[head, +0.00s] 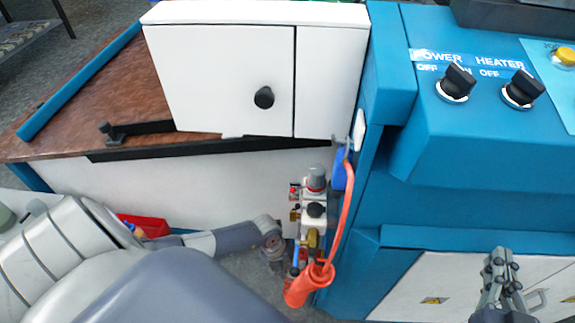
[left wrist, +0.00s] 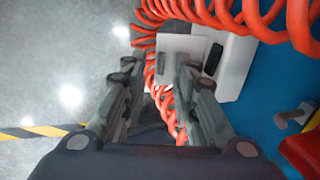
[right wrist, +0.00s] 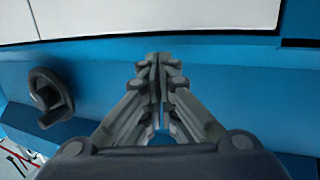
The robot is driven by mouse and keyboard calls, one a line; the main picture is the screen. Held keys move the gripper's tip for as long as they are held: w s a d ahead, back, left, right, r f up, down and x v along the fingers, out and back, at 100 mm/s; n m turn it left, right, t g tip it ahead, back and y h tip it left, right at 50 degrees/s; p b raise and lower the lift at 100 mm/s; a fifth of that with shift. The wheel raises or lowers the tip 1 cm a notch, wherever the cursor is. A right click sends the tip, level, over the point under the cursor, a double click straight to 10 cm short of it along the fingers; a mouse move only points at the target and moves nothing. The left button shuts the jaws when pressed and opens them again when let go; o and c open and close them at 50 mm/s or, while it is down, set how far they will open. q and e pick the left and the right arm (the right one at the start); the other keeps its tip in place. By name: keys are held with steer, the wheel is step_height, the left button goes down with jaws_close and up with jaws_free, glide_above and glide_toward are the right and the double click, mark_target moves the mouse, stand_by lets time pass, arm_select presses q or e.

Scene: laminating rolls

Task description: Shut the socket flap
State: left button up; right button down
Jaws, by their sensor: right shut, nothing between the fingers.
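In the left wrist view a white box (left wrist: 236,62) is mounted on the blue machine side. A pale flat plate (left wrist: 182,44) stands out from it, probably the socket flap standing open. A dark opening shows beside the plate. My left gripper (left wrist: 155,72) is open, its fingertips in front of the plate; I cannot tell whether they touch it. In the head view my left gripper (head: 278,252) is low beside the machine, partly hidden by the valve unit and hose. My right gripper (head: 497,262) is shut and empty in front of the machine; it also shows in the right wrist view (right wrist: 158,62).
An orange coiled hose (left wrist: 240,14) hangs around the box and shows in the head view (head: 342,215). A valve unit (head: 315,205) stands close to my left gripper. A knob (right wrist: 50,97) lies left of my right gripper. A white cabinet (head: 215,75) is above.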

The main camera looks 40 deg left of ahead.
arm_select(q)
steer(key=shift+c, duration=0.6)
jaws_close()
steer(key=shift+f, duration=0.1)
